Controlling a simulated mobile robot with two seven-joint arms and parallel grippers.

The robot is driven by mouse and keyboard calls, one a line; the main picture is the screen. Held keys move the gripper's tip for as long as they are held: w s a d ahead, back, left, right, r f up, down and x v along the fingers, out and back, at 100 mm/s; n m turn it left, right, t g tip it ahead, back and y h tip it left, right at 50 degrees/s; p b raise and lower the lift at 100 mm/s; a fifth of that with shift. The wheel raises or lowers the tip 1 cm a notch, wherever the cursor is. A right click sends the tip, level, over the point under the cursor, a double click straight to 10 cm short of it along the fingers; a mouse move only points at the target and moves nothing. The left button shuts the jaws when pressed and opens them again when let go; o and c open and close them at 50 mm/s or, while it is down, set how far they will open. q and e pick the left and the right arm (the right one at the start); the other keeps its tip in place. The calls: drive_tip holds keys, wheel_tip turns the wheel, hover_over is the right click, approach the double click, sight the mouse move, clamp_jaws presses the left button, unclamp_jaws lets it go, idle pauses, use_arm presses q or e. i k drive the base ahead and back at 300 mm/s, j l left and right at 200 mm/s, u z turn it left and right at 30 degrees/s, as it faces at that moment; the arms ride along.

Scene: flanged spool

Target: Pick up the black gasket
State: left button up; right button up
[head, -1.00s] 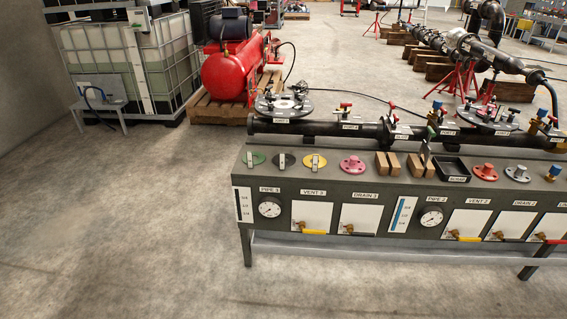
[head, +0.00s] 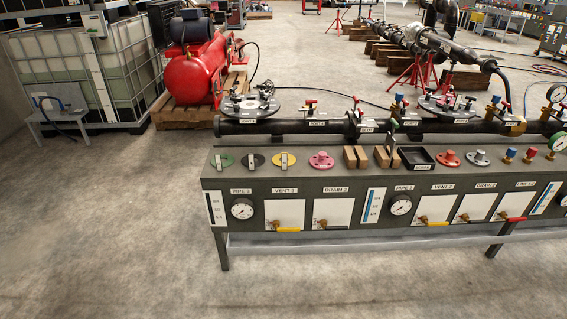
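The black gasket (head: 254,161) lies on the grey bench top, between a green gasket (head: 222,161) on its left and a yellow gasket (head: 284,160) on its right. It is a flat dark disc with a tab, and its fine detail is too small to tell. Neither of my grippers shows in the head view.
A red compressor (head: 196,72) and a caged tank (head: 80,75) stand behind. The floor in front is clear.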

sight(253, 154)
drive_tip(key=z, duration=1.1)
drive_tip(key=j+z, duration=1.2)
drive_tip(key=j, duration=0.15)
drive_tip(key=k+j+z, duration=0.15)
drive_tip(key=j, duration=0.25)
drive_tip(key=j+z, duration=0.2)
drive_tip(key=j, duration=0.15)
drive_tip(key=k+j, duration=0.15)
drive_tip(key=j, duration=0.25)
drive_tip(key=k+j, duration=0.15)
drive_tip(key=j, duration=0.2)
drive_tip(key=k+j+z, duration=0.1)
drive_tip(key=j, duration=0.3)
drive_tip(key=k+j, duration=0.2)
drive_tip(key=j, duration=0.2)
drive_tip(key=k+j, duration=0.15)
drive_tip(key=j, duration=0.2)
drive_tip(key=k+j+z, duration=0.1)
drive_tip(key=j, duration=0.3)
drive_tip(key=k, duration=0.1)
